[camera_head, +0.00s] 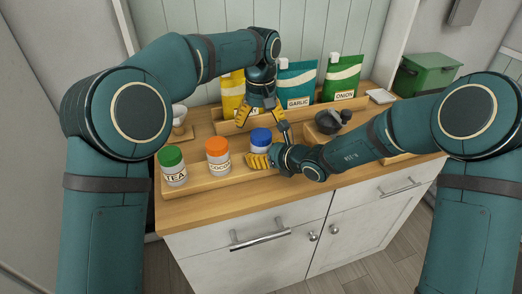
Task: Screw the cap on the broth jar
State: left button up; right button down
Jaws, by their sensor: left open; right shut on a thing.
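A jar (261,149) with a blue cap (261,136) stands at the right of the row on the wooden tray (205,184). Its label is hidden, so I cannot read whether it says broth. My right gripper (259,161) is shut on this jar's body, below the cap, from the right. The blue cap sits on top of the jar; I cannot tell how tightly. My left gripper (259,112) is open, pointing down just above and behind the blue cap, with nothing visible between its yellow fingers.
An orange-capped cocoa jar (217,156) and a green-capped tea jar (173,167) stand left of it. Yellow (232,95), garlic (297,82) and onion (343,78) pouches stand behind. A dark bowl (328,122) sits right; a green bin (427,73) stands farther right.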

aim_at(261, 134)
pick_arm(q)
jog(key=shift+d+r+n, duration=0.1)
jog(key=shift+r+n, duration=1.4)
jog(key=shift+r, duration=0.25)
jog(key=shift+f, duration=4.05)
jog(key=c, duration=1.3)
jog(key=shift+m, duration=1.7)
